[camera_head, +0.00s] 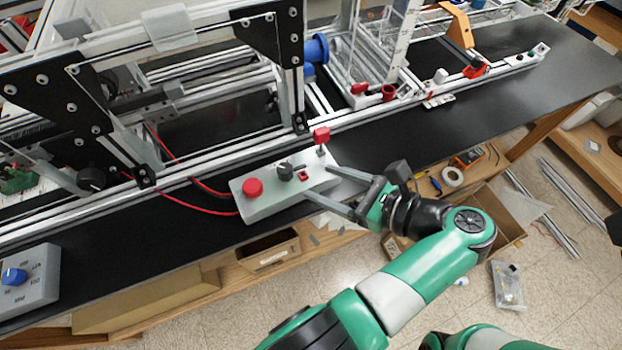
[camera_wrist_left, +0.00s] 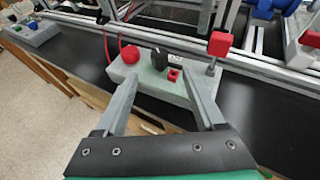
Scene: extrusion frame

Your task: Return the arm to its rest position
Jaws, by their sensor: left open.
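My left gripper (camera_head: 318,187) is open and empty, at the front right side of a grey control box (camera_head: 262,205) on the black bench. In the left wrist view my two fingers (camera_wrist_left: 166,98) point at the box (camera_wrist_left: 146,84), one toward each end. The box carries a red round button (camera_head: 253,187), a black knob (camera_head: 285,169), a small red switch (camera_head: 304,176) and a red-capped lever (camera_head: 321,135) standing upright. I cannot tell whether a fingertip touches the box. My green and white left arm reaches in from the bottom of the head view. My right gripper is not in view.
The extrusion frame (camera_head: 190,160) runs along the back of the black bench (camera_head: 420,140). A second grey box (camera_head: 35,285) with a blue knob sits at the left. A wooden shelf (camera_head: 225,280) with tape and tools lies under the bench edge. The bench's right side has free room.

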